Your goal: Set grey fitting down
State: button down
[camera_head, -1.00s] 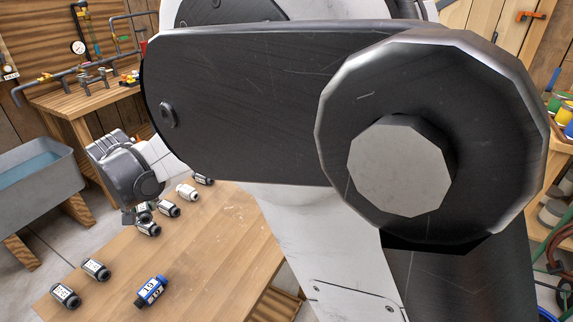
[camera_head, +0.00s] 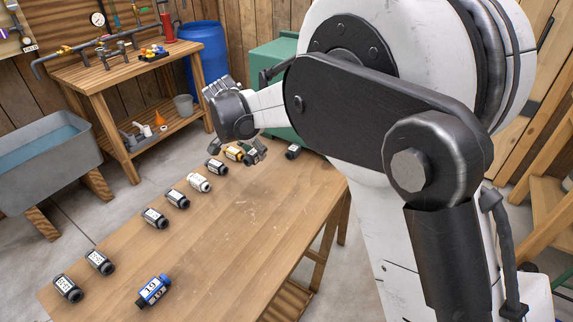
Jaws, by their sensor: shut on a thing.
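My gripper (camera_head: 250,147) is over the far part of the wooden table (camera_head: 245,215). It is shut on a grey fitting (camera_head: 258,156), a small dark cylinder with a pale label, partly hidden by the fingers. The held fitting is very close to the tabletop; I cannot tell whether it touches. A yellow fitting (camera_head: 234,153) is just left of it. Another dark grey fitting (camera_head: 293,152) stands to its right near the far edge, partly behind my arm.
Left of the yellow one, a row holds dark fittings (camera_head: 216,167) and a white one (camera_head: 200,183). A blue fitting (camera_head: 153,290) and two dark ones (camera_head: 99,262) lie at the near end. The table's middle and right are clear. A sink (camera_head: 45,150) stands left.

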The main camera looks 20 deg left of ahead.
send_over(281, 168)
jog(key=s, duration=0.1)
jog(key=f, duration=0.5)
jog(key=shift+s+a+f+b, duration=0.15)
jog(key=shift+a+f+b, duration=0.05)
jog(key=shift+f+b, duration=0.15)
jog(key=shift+f, duration=2.05)
jog(key=shift+f+b, duration=0.15)
jog(key=shift+b, duration=0.15)
jog(key=c, duration=1.4)
grip_release()
jog(key=shift+o, duration=0.2)
jog(key=p+v, duration=0.1)
jog(key=v, duration=1.1)
jog(key=shift+r, duration=0.25)
jog(key=shift+d, duration=0.2)
